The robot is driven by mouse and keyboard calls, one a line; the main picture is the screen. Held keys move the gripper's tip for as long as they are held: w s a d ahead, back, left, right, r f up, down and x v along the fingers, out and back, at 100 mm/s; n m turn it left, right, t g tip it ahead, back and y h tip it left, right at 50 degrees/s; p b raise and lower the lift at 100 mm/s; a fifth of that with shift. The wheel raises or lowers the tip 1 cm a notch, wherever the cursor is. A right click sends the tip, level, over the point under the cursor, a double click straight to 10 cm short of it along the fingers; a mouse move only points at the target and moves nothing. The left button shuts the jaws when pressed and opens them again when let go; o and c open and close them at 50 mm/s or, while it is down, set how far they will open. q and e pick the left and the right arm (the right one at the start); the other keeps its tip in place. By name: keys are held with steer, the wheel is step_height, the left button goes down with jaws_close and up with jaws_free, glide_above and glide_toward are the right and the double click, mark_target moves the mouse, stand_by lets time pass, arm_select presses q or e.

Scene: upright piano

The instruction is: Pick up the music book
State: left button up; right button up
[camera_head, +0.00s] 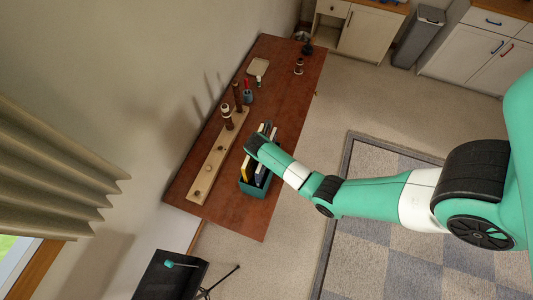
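A teal box (253,190) stands on the brown wooden table and holds several upright books (248,170), with yellow, white and dark blue showing. I cannot tell which one is the music book. My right arm comes in from the right, and its dark end with the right gripper (254,146) is over the box's upper left part, close to the books. My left gripper is not in view.
A long pale wooden board (207,174) with dark round items lies left of the box on the table (285,75). A dark stand (158,279) with a small teal item is below the table. Free floor lies right of the table.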

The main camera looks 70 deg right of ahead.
steer(key=shift+f, duration=0.25)
jaws_close()
stand_by(0.3)
stand_by(1.1)
